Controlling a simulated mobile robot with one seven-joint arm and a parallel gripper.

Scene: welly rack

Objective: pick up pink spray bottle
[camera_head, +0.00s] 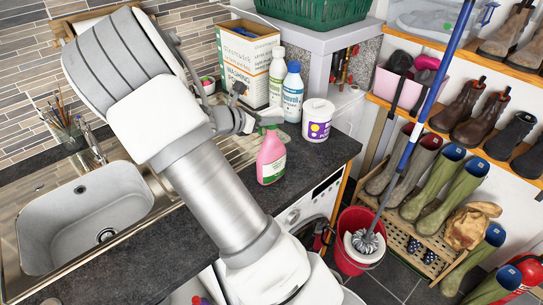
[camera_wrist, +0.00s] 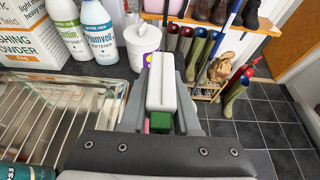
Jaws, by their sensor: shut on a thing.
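The pink spray bottle (camera_head: 271,160) is upright near the front edge of the dark counter, with a white label and a green part at its top. Whether its base touches the counter or is just above it, I cannot tell. My gripper (camera_head: 256,123) is at the bottle's top, shut on its spray head. In the wrist view, the bottle's white spray head (camera_wrist: 161,85) fills the space between the two grey fingers of my gripper (camera_wrist: 162,110), with green and a little pink below it. Most of the pink body is hidden there.
The sink (camera_head: 85,215) is left. A red mop bucket (camera_head: 352,257) is on the floor, right, beside the boot rack (camera_head: 430,255).

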